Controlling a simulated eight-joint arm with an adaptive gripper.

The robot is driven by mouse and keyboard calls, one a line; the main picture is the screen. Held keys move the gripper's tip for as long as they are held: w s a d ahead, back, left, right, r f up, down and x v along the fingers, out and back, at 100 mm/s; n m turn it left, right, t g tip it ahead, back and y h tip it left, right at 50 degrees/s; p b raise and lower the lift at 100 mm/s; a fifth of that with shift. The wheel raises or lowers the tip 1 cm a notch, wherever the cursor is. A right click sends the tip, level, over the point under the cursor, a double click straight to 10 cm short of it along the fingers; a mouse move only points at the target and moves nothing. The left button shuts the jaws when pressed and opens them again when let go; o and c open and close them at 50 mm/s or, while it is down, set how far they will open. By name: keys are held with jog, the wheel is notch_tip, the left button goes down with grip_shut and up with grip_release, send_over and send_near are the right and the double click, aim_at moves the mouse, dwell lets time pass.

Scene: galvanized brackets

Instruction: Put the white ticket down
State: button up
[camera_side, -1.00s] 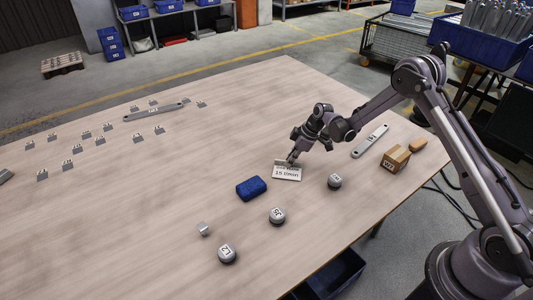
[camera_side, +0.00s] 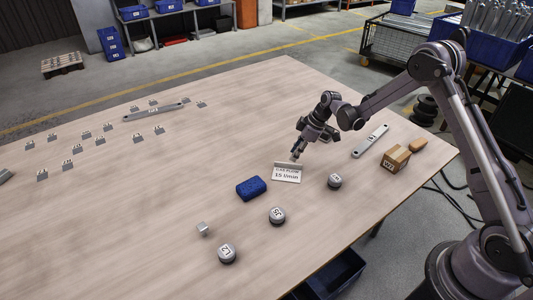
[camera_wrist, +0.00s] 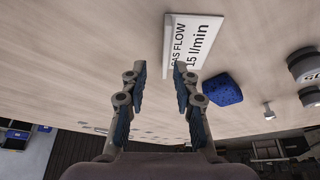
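The white ticket (camera_side: 287,172) stands on the wooden table in the side view, reading "GAS FLOW 15 l/min". It also shows at the top of the wrist view (camera_wrist: 190,45), with its base against the tabletop. My gripper (camera_side: 296,157) is just above and behind the ticket's top edge in the side view.
A blue sponge-like block (camera_side: 251,188) lies left of the ticket. Round weights (camera_side: 277,216) stand in front, one (camera_side: 334,181) close on the right. Small labelled blocks and another bar (camera_side: 153,111) lie far left.

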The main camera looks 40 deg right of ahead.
jog(key=s+a+r+m+t+h, duration=0.1)
jog(key=s+r+m, duration=0.1)
jog(key=s+r, duration=0.7)
jog(key=s+a+r+m+t+h, duration=0.15)
jog(key=s+r, duration=0.25)
jog(key=r, duration=0.9)
jog(key=s+a+m, duration=0.1)
jog(key=s+m, duration=0.1)
jog(key=s, duration=0.5)
jog(key=s+a+r+m+t, duration=0.1)
jog(key=s+m, duration=0.2)
jog(key=s, duration=0.5)
jog(key=shift+a+h, duration=0.35)
jog(key=shift+a, duration=0.05)
